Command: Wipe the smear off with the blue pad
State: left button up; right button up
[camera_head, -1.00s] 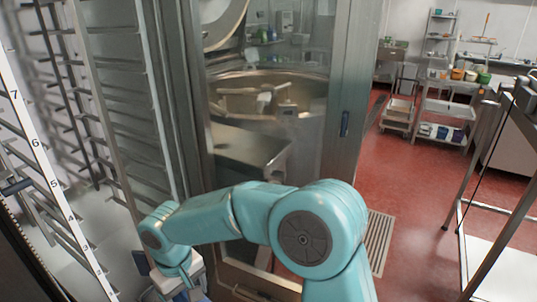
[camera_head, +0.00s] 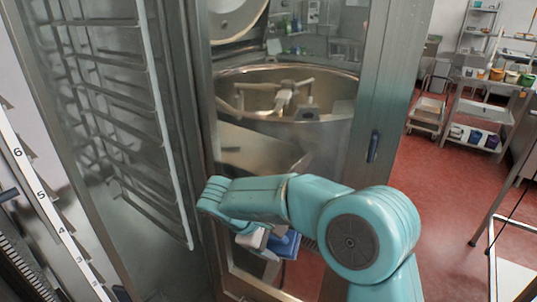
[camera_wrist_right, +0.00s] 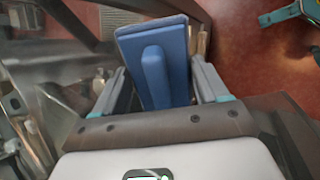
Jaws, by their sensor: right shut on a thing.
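My right gripper (camera_head: 262,240) hangs low in front of the glass door (camera_head: 330,150), partly hidden by my own wrist and forearm. It is shut on the blue pad (camera_head: 286,244), whose blue side shows just right of the fingers. In the right wrist view the pad (camera_wrist_right: 130,45) is a flat blue block with a raised blue handle, between the two grey fingers of the gripper (camera_wrist_right: 160,85). I cannot tell whether the pad touches the glass. The glass looks hazy, but I cannot make out a distinct smear. My left gripper is not in view.
Behind the glass stands a large metal kettle (camera_head: 240,78) with mixing arms. The door has a dark blue handle (camera_head: 373,147) on its right frame. A metal rack (camera_head: 115,120) stands close on the left. Red floor (camera_head: 425,185) lies open to the right.

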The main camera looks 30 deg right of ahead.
jog(key=w+d+r+n+t+h+p, duration=0.1)
jog(key=w+d+r+n+t+h, duration=0.15)
jog(key=r, duration=0.25)
jog(key=w+d+r+n+t+h, duration=0.1)
jog(key=r+n+t+h, duration=0.15)
jog(key=r+h, duration=0.2)
jog(key=n+t+h+p, duration=0.1)
jog(key=n+t+h, duration=0.1)
jog(key=t, duration=0.2)
send_near(290, 137)
jog(key=p+x, duration=0.1)
jog(key=x, duration=0.3)
jog(key=shift+r+p, duration=0.1)
jog(key=shift+p, duration=0.25)
jog(key=shift+w+d, duration=0.2)
jog(key=shift+d, duration=0.05)
jog(key=shift+x, duration=1)
